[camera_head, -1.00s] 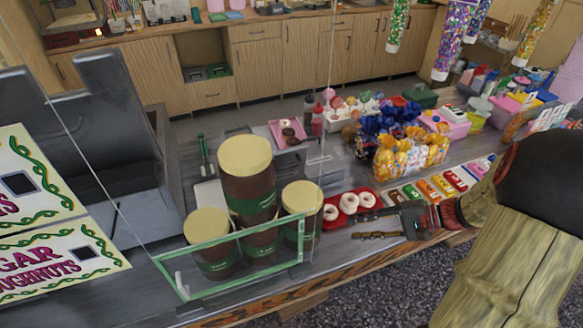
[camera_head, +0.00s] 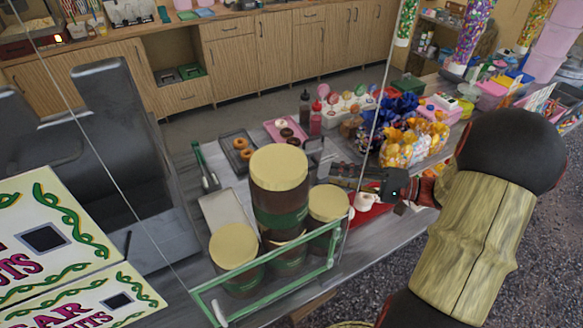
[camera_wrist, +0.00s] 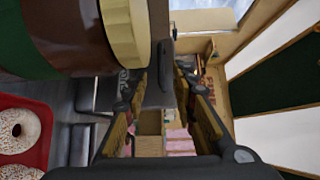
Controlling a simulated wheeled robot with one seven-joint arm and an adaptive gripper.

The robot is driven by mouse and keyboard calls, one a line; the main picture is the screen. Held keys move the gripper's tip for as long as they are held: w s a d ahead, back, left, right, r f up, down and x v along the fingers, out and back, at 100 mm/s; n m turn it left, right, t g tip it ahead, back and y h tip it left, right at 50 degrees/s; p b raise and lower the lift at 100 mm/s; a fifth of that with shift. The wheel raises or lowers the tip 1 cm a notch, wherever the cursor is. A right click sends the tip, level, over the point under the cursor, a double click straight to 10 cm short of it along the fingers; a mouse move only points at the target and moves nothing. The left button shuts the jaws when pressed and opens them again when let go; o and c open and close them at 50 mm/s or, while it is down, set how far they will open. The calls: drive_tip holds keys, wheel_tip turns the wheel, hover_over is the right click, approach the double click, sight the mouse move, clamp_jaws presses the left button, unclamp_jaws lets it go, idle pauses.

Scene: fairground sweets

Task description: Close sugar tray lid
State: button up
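My gripper (camera_head: 328,172) points left over the counter, just behind the brown jars with cream lids. In the wrist view my gripper (camera_wrist: 160,110) is open, with its two fingers apart. A dark grey upright panel (camera_wrist: 160,75) shows between and beyond the fingertips; it may be the sugar tray's lid. I cannot tell whether the fingers touch it. In the head view a grey metal piece (camera_head: 316,146) stands by the fingertips, partly hidden by the gripper. A flat pale grey tray (camera_head: 222,207) lies left of the jars; I cannot tell which is the sugar tray.
A tall brown jar (camera_head: 280,190) stands close to my gripper and fills the upper left of the wrist view. A red tray (camera_wrist: 42,119) with iced doughnuts is beside it. A green-framed glass screen (camera_head: 275,288) and bagged sweets (camera_head: 412,144) are nearby.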

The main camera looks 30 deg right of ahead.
drive_tip(key=b+x, duration=0.2)
drive_tip(key=x, duration=0.6)
drive_tip(key=shift+a, duration=0.15)
drive_tip(key=shift+c, duration=1.2)
drive_tip(key=c, duration=0.4)
clamp_jaws()
